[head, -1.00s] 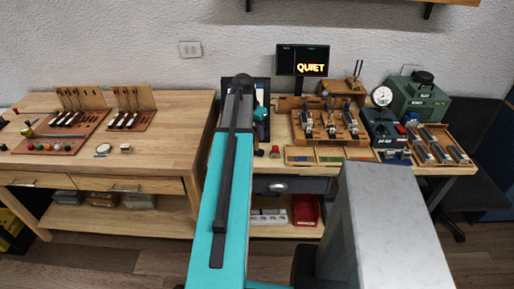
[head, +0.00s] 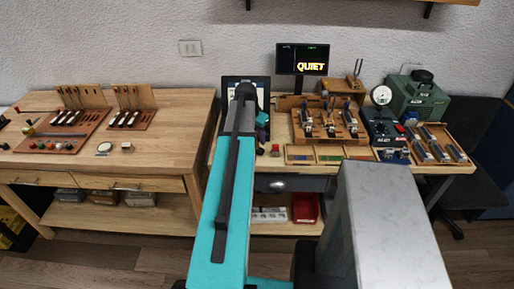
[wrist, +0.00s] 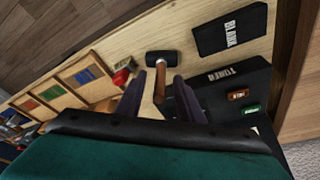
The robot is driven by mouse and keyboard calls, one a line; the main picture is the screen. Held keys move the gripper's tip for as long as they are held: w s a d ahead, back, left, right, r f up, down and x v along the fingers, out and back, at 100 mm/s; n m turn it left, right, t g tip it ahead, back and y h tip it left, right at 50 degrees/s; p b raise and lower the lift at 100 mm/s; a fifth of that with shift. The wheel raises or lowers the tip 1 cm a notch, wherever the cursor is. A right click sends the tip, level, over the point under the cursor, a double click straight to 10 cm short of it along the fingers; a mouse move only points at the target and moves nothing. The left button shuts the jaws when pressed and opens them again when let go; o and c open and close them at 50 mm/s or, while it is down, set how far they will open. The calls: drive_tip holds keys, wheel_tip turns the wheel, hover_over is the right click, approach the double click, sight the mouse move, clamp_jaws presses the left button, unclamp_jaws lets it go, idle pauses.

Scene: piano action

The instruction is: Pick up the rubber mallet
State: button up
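The rubber mallet shows in the wrist view, with a black head (wrist: 162,57) and a brown wooden handle (wrist: 159,84). It is on the light wooden bench top (wrist: 130,45). My gripper (wrist: 160,88) is open, its two dark fingers on either side of the handle with gaps between. I cannot tell how far the fingertips are above the bench. In the head view my teal arm covers the mallet's area.
A black case with buttons (wrist: 225,88) and a dark block marked BLANK (wrist: 231,30) lie right of the mallet in the wrist view. A red object (wrist: 121,77) lies close on the left. In the head view, a rack of piano parts (head: 330,122) stands to the right.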

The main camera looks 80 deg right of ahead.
clamp_jaws()
drive_tip(key=shift+r, duration=0.15)
drive_tip(key=shift+r+b, duration=0.9)
drive_tip(key=shift+r, duration=0.65)
drive_tip(key=w+a+b, duration=0.2)
drive_tip(key=a, duration=0.5)
drive_tip(key=w+a+r+b, duration=0.1)
drive_tip(key=w+a+b, duration=0.1)
drive_tip(key=a, duration=0.6)
drive_tip(key=shift+a+r, duration=0.25)
drive_tip(key=shift+r, duration=0.05)
